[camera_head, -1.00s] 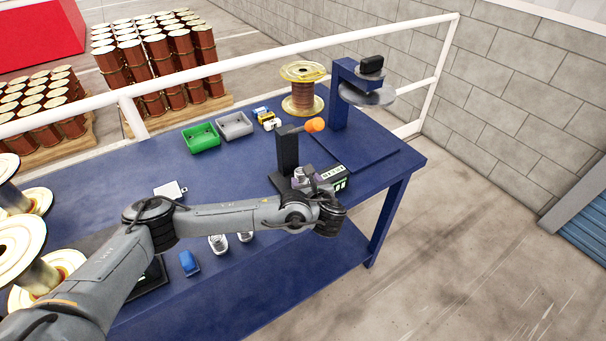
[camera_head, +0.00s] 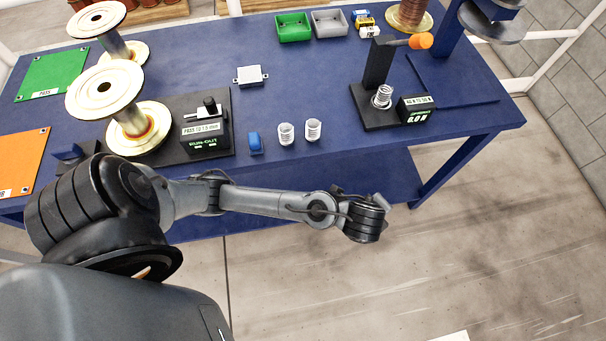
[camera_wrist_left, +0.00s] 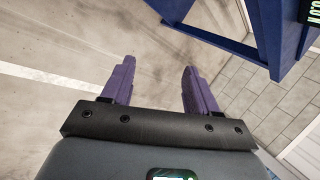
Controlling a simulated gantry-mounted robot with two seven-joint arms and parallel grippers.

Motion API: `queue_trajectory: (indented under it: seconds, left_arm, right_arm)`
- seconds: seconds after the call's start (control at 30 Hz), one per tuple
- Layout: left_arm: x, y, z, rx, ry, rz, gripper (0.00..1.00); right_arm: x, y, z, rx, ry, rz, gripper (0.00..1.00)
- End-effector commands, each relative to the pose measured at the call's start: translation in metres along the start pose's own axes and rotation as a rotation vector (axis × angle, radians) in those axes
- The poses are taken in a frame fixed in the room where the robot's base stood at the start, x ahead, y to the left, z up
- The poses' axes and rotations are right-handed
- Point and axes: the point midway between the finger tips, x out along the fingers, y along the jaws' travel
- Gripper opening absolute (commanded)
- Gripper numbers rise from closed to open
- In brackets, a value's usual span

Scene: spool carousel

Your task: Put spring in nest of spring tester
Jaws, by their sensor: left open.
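The spring tester (camera_head: 374,62) stands near the right end of the blue table, with a black base and post, an orange-knobbed lever and a lit readout box. A silver coil spring (camera_head: 382,97) stands on the tester's base in front of the post; whether it is fully seated in the nest cannot be told. Two more springs (camera_head: 286,134) (camera_head: 313,130) stand at the table's front edge. My left gripper (camera_wrist_left: 157,80) is open and empty, its purple fingers apart over the floor. In the head view its arm lies in front of the table, below the tester.
Green (camera_head: 293,27) and grey (camera_head: 329,23) bins are at the back. Table between the springs and the tester is clear.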

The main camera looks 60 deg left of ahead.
Motion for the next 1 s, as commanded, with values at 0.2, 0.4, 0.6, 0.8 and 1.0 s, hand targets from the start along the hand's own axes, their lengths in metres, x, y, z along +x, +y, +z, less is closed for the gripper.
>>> queue_trajectory:
  seconds: [0.2, 0.4, 0.6, 0.8, 1.0]
  left_arm:
    - [-0.024, 0.073, 0.015, -0.589, 0.111, 0.175, 0.59]
    - [-0.039, 0.118, 0.055, -1.014, 0.07, 0.268, 0.59]
    - [-0.048, 0.142, 0.083, -1.235, 0.013, 0.296, 0.59]
    - [-0.05, 0.148, 0.091, -1.288, -0.003, 0.299, 0.59]
    - [-0.05, 0.148, 0.09, -1.285, -0.003, 0.299, 0.59]
  right_arm:
    - [0.0, 0.001, 0.0, -0.002, 0.0, 0.002, 0.43]
    - [0.0, 0.001, 0.0, -0.004, -0.001, 0.004, 0.43]
    - [0.0, 0.001, 0.0, -0.005, -0.001, 0.004, 0.43]
    - [0.0, 0.001, 0.0, -0.004, -0.001, 0.004, 0.43]
    - [0.0, 0.001, 0.0, -0.004, -0.001, 0.004, 0.43]
